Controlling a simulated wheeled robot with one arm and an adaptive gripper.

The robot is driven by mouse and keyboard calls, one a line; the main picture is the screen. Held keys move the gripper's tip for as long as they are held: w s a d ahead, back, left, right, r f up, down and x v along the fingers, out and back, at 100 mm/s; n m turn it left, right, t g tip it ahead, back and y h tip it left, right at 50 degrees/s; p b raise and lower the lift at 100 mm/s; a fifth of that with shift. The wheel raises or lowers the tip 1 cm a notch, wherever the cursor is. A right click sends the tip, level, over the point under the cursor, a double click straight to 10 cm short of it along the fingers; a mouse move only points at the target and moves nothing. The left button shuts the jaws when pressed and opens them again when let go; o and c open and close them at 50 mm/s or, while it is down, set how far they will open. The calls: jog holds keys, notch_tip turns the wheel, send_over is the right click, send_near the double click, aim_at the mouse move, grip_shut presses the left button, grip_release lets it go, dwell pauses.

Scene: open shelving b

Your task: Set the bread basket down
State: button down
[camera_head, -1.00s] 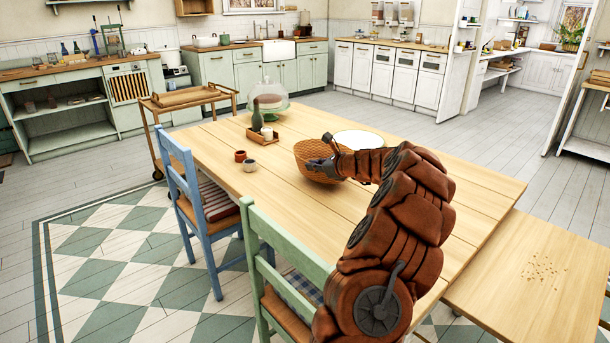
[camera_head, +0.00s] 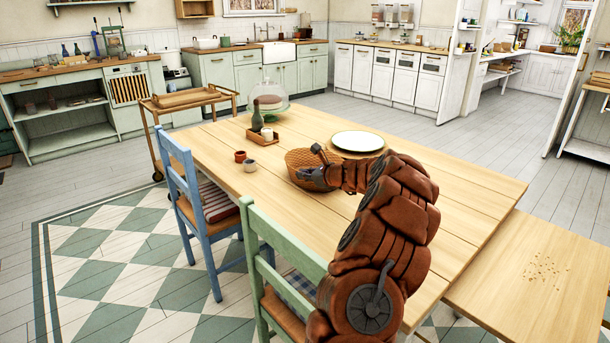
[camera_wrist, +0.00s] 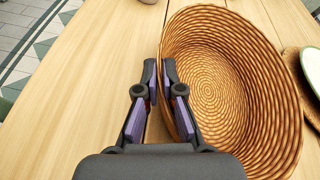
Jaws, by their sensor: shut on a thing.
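The bread basket (camera_head: 298,158) is a brown woven oval bowl, and it is empty. It is at the middle of the wooden table (camera_head: 225,165), partly hidden by my gripper (camera_head: 316,173). In the wrist view the basket (camera_wrist: 235,75) lies to the right of my gripper (camera_wrist: 159,75), with the fingers pinching its near left rim. My gripper is shut on that rim. The basket looks close to the tabletop, but I cannot tell whether its base touches the wood.
A white plate (camera_head: 357,141) on a round mat is just beyond the basket, close to its right side. Two small cups (camera_head: 249,166), a tray with a bottle (camera_head: 257,122) and a glass-domed stand (camera_head: 268,97) stand farther left. The table's front is clear.

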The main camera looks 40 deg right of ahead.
jog(key=c, duration=1.3)
grip_release()
jog(key=shift+r, duration=0.1)
